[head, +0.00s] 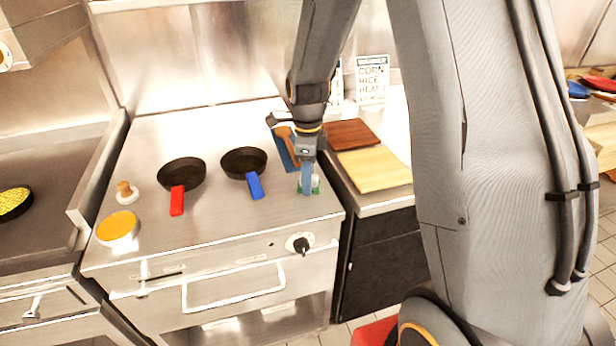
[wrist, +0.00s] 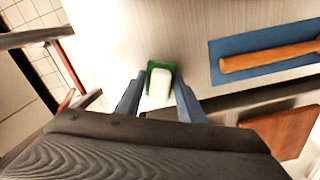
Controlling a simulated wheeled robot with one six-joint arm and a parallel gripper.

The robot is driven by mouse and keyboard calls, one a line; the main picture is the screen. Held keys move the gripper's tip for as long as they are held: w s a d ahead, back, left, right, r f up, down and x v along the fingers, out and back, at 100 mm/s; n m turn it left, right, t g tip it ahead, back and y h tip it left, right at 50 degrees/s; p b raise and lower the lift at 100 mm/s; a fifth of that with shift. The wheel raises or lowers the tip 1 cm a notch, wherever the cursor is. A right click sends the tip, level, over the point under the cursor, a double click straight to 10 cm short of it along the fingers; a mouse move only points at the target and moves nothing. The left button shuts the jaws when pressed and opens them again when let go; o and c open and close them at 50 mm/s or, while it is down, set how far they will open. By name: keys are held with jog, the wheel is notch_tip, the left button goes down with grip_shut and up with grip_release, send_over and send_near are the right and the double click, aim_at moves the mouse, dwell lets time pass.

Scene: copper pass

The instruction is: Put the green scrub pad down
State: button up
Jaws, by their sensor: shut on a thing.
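The green scrub pad (wrist: 151,68) shows in the wrist view just beyond my fingertips, with a white block-like part (wrist: 160,86) in its middle. In the head view the green pad (head: 315,186) is at the right front of the steel cooktop, partly hidden by my fingers. My gripper (head: 306,190) points down over it and is shut on it; in the wrist view my fingers (wrist: 158,95) stand on either side of it. The pad is at or just above the steel surface; I cannot tell whether it touches.
A blue mat with a wooden-handled tool (wrist: 265,57) lies close by. A blue-handled pan (head: 243,162), a red-handled pan (head: 181,174) and a yellow-filled dish (head: 117,228) are left. Boards (head: 374,168) lie right, past the cooktop edge. Steel between pans and front edge is clear.

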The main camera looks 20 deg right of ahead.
jog(key=shift+f, duration=0.1)
jog(key=o, duration=1)
notch_tip(320, 180, up, 12)
jog(key=b, duration=0.3)
jog(key=shift+s+f+n+t, duration=0.2)
jog(key=shift+s+f+n, duration=1.2)
jog(key=shift+s+n, duration=1.95)
jog(key=shift+s+f+n+t, duration=0.2)
jog(key=shift+s+f+n, duration=1.2)
jog(key=shift+s+n, duration=1.9)
jog(key=shift+s+f+n+t, duration=0.2)
jog(key=shift+s+f+n, duration=1.55)
jog(key=shift+n, duration=2.8)
jog(key=shift+s+r, duration=0.25)
jog(key=shift+r, duration=0.1)
